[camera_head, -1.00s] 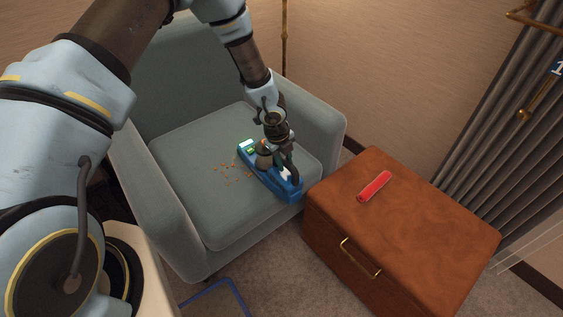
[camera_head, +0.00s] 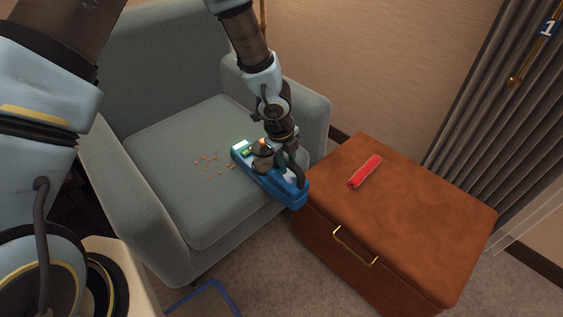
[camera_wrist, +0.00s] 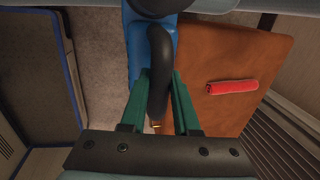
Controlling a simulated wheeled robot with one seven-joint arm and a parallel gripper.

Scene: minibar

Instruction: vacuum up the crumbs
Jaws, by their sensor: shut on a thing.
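Small orange-brown crumbs (camera_head: 211,164) lie scattered on the seat of the grey-green armchair (camera_head: 190,216). A blue handheld vacuum (camera_head: 262,182) is over the right side of the seat, its pale nozzle end close to the crumbs at their right. Its rear end reaches past the seat's front edge. My gripper (camera_head: 287,166) is shut on the vacuum's dark handle. In the wrist view the green fingers of my gripper (camera_wrist: 158,95) stand on both sides of the handle (camera_wrist: 160,62). I cannot tell whether the nozzle touches the cushion.
A brown leather ottoman (camera_head: 420,215) with a brass handle stands right of the armchair, close to the vacuum's rear end. A red cylinder (camera_head: 365,171) lies on it. A blue-edged item (camera_head: 205,300) is on the carpet in front. A grey curtain hangs at the right.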

